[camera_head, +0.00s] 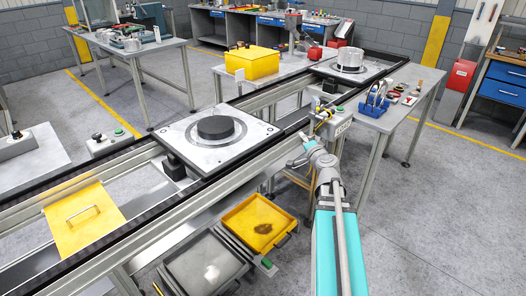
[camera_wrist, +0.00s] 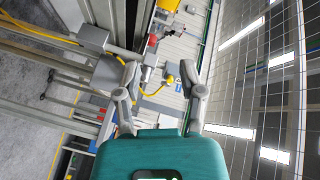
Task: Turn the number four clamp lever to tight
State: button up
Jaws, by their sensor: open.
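I cannot make out a lever marked four in either view. A square pallet (camera_head: 175,133) with a dark round clutch part (camera_head: 215,127) sits on the conveyor in the middle of the head view. A second pallet (camera_head: 328,68) with a metal ring-shaped part (camera_head: 349,60) stands farther along. My gripper (camera_head: 305,141) is to the right of the near pallet, apart from it, over the conveyor's right side. In the wrist view my gripper (camera_wrist: 160,72) has its two fingers spread, with nothing held between them. A small yellow piece (camera_wrist: 170,79) shows beyond the gap.
A yellow box (camera_head: 254,62) stands on the table behind the conveyor. Yellow cabling and small fittings (camera_head: 323,112) lie near my gripper along the rail. A yellow tray (camera_head: 258,222) lies low below the conveyor. Floor at right is clear.

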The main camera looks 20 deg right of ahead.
jog(key=a+f+n+g+y+p, duration=0.1)
jog(key=a+n+g+y+p, duration=0.3)
jog(key=a, duration=1.1)
jog(key=shift+w+a+n+y, duration=0.35)
jog(key=shift+n+y, duration=0.65)
jog(key=shift+n, duration=0.7)
jog(key=shift+d+f, duration=0.15)
jog(key=m+t+h+b, duration=0.5)
jog(key=b, duration=0.3)
send_near(318, 123)
jog(key=s+f, duration=0.1)
jog(key=s, duration=0.3)
jog(key=shift+w+d, duration=0.1)
jog(key=shift+w, duration=0.05)
jog(key=w, duration=1.3)
jog(key=shift+w+d, duration=0.3)
jog(key=shift+w, duration=0.1)
